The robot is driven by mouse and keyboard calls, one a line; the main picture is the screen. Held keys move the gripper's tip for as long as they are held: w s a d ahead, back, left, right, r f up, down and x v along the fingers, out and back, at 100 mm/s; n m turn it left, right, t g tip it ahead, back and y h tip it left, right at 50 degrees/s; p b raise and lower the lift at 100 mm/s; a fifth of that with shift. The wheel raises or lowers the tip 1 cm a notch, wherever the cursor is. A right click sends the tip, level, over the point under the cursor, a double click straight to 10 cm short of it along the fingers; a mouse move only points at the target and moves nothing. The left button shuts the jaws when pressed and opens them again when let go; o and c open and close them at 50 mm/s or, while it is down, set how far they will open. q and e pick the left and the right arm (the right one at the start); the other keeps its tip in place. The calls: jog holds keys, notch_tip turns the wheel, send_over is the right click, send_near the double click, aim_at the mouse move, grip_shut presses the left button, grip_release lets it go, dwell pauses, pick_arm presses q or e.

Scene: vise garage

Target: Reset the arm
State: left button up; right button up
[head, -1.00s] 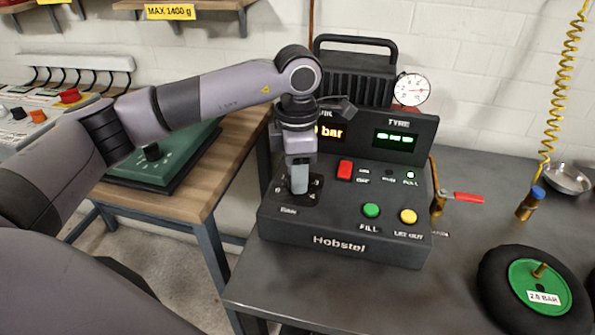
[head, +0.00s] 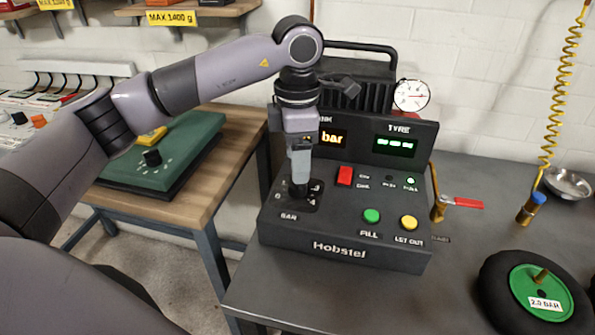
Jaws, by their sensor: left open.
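My left arm comes in from the left, and its gripper (head: 300,172) points down just above the black BAR selector knob (head: 298,191) on the Hobstel control box (head: 345,246). The jaws are open, seen edge-on; the gap between fingers is hidden. I cannot tell whether the fingertips touch the knob. The number dial around the knob is partly visible. My right gripper is not in view.
The box carries a red switch (head: 345,176), a green FILL button (head: 371,215) and a yellow button (head: 409,222). A wheel (head: 535,287) lies at the right. A brass valve with a red lever (head: 468,203) stands beside the box. A green panel (head: 190,145) lies on the wooden bench.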

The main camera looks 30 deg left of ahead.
pick_arm(q)
jog(key=shift+r, duration=1.2)
